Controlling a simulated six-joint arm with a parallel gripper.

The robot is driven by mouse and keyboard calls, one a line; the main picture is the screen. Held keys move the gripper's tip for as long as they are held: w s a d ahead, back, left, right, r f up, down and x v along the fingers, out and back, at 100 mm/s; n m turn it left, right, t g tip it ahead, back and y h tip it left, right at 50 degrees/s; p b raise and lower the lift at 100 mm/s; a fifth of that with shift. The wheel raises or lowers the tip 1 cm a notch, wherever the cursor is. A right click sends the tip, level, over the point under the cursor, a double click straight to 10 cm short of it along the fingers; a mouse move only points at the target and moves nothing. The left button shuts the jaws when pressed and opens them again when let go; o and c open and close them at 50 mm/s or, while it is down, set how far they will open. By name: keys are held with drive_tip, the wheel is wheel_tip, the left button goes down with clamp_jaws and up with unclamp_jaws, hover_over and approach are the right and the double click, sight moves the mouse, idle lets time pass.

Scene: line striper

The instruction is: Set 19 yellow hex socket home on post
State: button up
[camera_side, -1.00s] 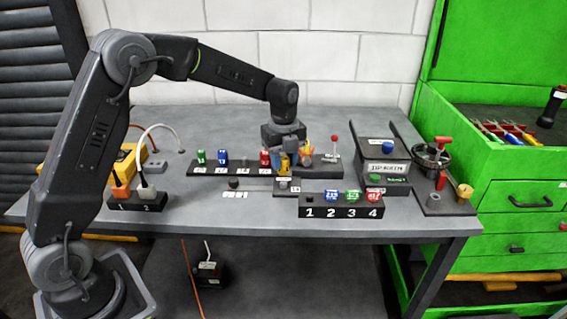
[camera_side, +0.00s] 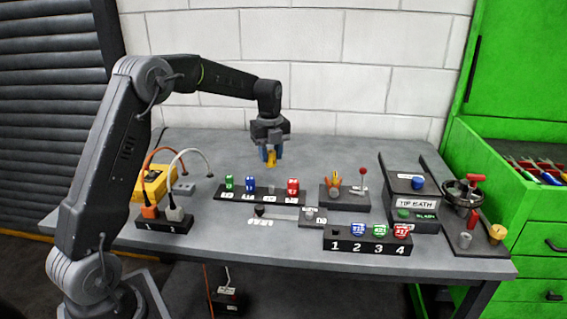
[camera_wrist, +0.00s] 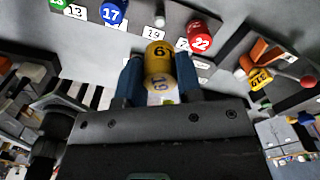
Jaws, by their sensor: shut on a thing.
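My gripper (camera_side: 268,158) is shut on the yellow hex socket (camera_side: 271,157) and holds it in the air above and behind the dark socket rail (camera_side: 215,194). In the wrist view the socket (camera_wrist: 158,58) sits between the two blue fingers (camera_wrist: 160,82), with 19 printed on it. The bare grey post (camera_side: 271,187) stands on the rail between the blue and red sockets; it also shows in the wrist view (camera_wrist: 159,19) beside the white 19 label (camera_wrist: 153,34). The socket is apart from the post.
Green socket 13 (camera_side: 229,182), blue socket 17 (camera_side: 250,184) and red socket 22 (camera_side: 293,187) stand on the rail. A stand with a red-knobbed lever (camera_side: 362,182) is to the right. A numbered block (camera_side: 345,245) stands in front.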

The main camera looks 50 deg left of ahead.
hover_over(272, 186)
drive_tip(key=shift+a+f, duration=0.15)
drive_tip(key=shift+f, duration=2.7)
drive_tip(key=shift+f, duration=1.7)
drive_tip(key=o, duration=1)
drive_tip(key=shift+c, duration=0.2)
drive_tip(key=shift+o, duration=0.3)
drive_tip(key=shift+o, duration=1.3)
drive_tip(key=shift+r, duration=3.45)
